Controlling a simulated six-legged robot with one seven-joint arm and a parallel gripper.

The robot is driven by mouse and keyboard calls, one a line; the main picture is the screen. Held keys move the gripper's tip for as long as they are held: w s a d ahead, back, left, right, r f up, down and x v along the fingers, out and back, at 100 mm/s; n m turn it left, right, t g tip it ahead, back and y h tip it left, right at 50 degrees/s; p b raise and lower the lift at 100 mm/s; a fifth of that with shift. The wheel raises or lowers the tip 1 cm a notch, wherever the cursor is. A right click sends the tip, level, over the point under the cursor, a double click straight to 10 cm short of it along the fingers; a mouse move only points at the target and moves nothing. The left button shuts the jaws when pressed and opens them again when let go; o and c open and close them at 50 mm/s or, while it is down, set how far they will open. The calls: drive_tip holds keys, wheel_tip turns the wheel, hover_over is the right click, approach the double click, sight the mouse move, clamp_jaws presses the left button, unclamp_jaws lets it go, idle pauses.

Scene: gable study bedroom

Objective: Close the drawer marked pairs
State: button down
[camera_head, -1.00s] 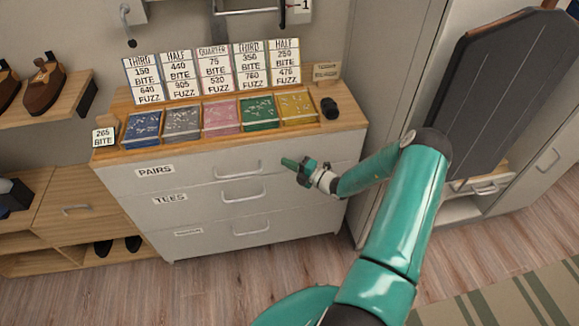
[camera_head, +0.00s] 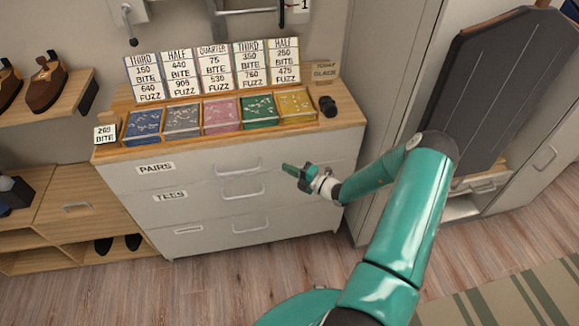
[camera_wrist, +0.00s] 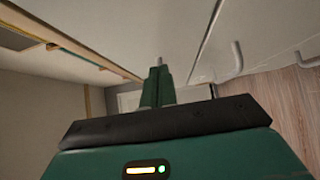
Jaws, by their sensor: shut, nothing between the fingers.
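The drawer marked PAIRS (camera_head: 196,175) is the top drawer of a white chest in the head view. Its front looks about level with the drawers below; I cannot tell if a small gap is left. Its metal handle (camera_head: 239,169) is left of my gripper. My gripper (camera_head: 287,168) is shut and empty, pointing left in front of the right part of the chest, near the top drawer's height. In the wrist view my shut fingers (camera_wrist: 157,88) point along the white drawer fronts, with a handle (camera_wrist: 234,60) to their right. I cannot tell whether they touch the front.
The TEES drawer (camera_head: 185,197) and a third drawer (camera_head: 205,232) lie below. The wooden top (camera_head: 110,154) carries several coloured trays, price cards and a dark object (camera_head: 328,106). A tall cabinet (camera_head: 385,80) stands close on the right. The floor in front is clear.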

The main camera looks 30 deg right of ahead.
drive_tip(key=v, duration=1)
drive_tip(key=shift+s, duration=0.1)
drive_tip(key=s+a+r+n+g, duration=0.2)
drive_tip(key=a+r+n+g, duration=0.65)
drive_tip(key=n, duration=0.45)
drive_tip(key=s+a+r+n+g, duration=0.3)
drive_tip(key=a+r+n+g, duration=0.2)
drive_tip(key=a+r+n, duration=0.7)
drive_tip(key=s+a+r+n+t+h, duration=0.1)
drive_tip(key=s+a+r+n+h, duration=0.1)
drive_tip(key=s+r+n+h, duration=0.2)
drive_tip(key=s+a+r+n+t+h, duration=0.2)
drive_tip(key=s+r+n+h, duration=0.2)
drive_tip(key=s+r+n, duration=0.7)
drive_tip(key=shift+s+a+r+n, duration=0.3)
drive_tip(key=shift+r+n, duration=0.5)
drive_tip(key=shift+n, duration=3.4)
